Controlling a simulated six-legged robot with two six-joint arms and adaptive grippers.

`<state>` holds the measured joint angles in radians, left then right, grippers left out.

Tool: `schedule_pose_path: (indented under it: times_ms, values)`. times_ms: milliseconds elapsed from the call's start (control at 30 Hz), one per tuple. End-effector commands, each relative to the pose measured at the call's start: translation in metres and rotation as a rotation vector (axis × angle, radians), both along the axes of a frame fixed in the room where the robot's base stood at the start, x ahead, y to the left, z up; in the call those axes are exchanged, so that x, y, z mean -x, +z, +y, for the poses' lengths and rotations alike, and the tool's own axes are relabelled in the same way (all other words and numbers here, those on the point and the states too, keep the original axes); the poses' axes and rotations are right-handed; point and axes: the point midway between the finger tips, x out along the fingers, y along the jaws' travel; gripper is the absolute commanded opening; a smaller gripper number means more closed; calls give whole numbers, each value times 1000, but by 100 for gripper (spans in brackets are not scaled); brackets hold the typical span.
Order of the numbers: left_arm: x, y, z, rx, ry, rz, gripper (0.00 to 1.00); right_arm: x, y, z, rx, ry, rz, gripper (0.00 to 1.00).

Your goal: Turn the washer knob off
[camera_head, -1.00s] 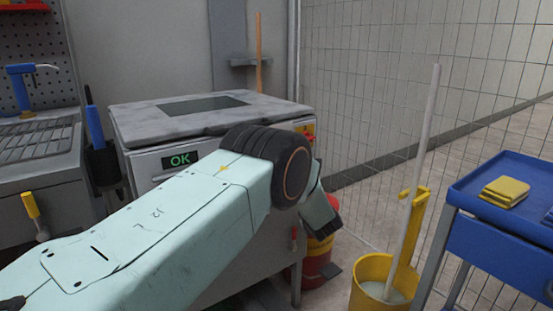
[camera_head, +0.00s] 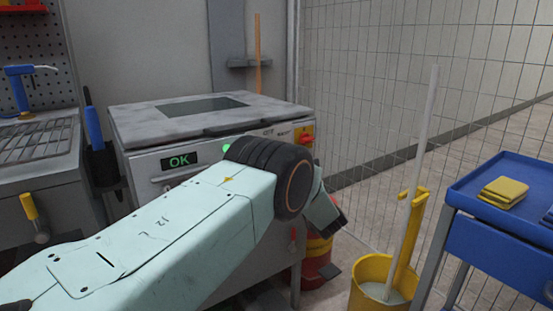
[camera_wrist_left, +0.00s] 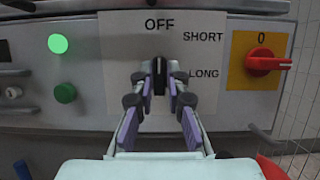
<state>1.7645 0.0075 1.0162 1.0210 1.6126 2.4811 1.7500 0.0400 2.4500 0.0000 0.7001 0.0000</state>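The washer (camera_head: 185,125) is a grey cabinet with a marbled top and a green "OK" display. In the left wrist view, its black knob (camera_wrist_left: 160,76) sits on a pale plate marked OFF, SHORT and LONG. The knob is upright, in line with OFF above it. My left gripper (camera_wrist_left: 160,82) has its two fingertips on either side of the knob, close against it, and looks shut on it. In the head view, my left arm hides the knob and the fingertips. My right gripper is not in view.
A red switch (camera_wrist_left: 262,62) on a yellow plate is right of the knob. A lit green lamp (camera_wrist_left: 57,44) and a darker green button (camera_wrist_left: 65,93) are on its left. A yellow mop bucket (camera_head: 370,282) and blue cart (camera_head: 490,245) stand to the right.

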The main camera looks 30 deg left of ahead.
Motion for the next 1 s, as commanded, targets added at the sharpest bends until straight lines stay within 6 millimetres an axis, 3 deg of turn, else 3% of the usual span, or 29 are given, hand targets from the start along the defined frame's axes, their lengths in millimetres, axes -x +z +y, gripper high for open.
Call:
schedule_pose_path:
  times_ms: [200,567,1000]
  values:
    - [0,0,0,0,1,2,34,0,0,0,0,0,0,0]
    - [1,-3,-3,0,1,5,35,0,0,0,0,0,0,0]
    - [28,-33,-72,0,-2,6,35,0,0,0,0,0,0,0]
